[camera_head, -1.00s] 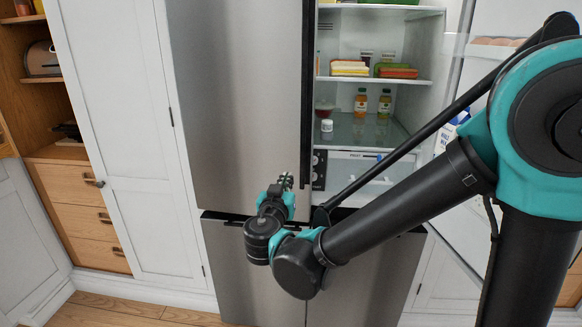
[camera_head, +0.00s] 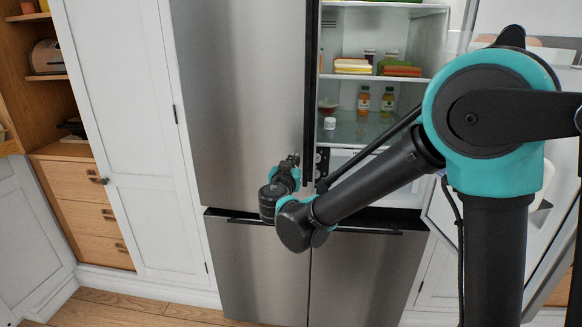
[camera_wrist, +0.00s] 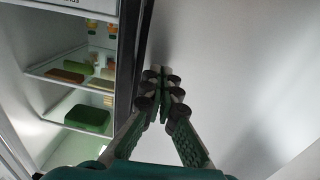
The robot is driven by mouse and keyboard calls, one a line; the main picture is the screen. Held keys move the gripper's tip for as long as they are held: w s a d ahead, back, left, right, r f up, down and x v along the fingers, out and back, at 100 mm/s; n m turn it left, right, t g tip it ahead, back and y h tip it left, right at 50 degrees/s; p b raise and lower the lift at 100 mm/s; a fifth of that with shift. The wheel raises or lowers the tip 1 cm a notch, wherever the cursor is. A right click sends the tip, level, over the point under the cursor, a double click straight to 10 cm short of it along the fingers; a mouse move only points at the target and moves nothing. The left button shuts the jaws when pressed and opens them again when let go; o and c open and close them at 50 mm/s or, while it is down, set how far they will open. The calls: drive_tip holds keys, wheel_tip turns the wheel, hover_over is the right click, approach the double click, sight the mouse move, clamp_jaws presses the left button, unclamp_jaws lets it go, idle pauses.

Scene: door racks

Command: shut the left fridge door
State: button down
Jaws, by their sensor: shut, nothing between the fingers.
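The left fridge door (camera_head: 243,100) is a tall stainless panel in the head view. It looks flush or nearly flush with the fridge front; I cannot tell whether a small gap remains. Its dark inner edge (camera_head: 309,95) borders the open right compartment. My gripper (camera_head: 293,160) is shut and empty, in front of the door's lower right part, close to that edge. In the wrist view the gripper's fingertips (camera_wrist: 163,78) are together against the view of the pale door face (camera_wrist: 235,75). I cannot tell whether they touch it.
The right fridge compartment (camera_head: 345,110) stands open, with shelves, food packs and bottles (camera_head: 363,100). The right door (camera_head: 545,210) is swung open behind my arm. Lower fridge doors (camera_head: 262,270) are below. A white cupboard (camera_head: 120,120) and wooden drawers (camera_head: 85,205) stand at left.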

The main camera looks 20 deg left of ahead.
drive_tip(key=shift+w+a, duration=0.1)
drive_tip(key=shift+w, duration=0.4)
drive_tip(key=w, duration=0.4)
drive_tip(key=shift+a+r, duration=0.1)
drive_tip(key=shift+a, duration=0.05)
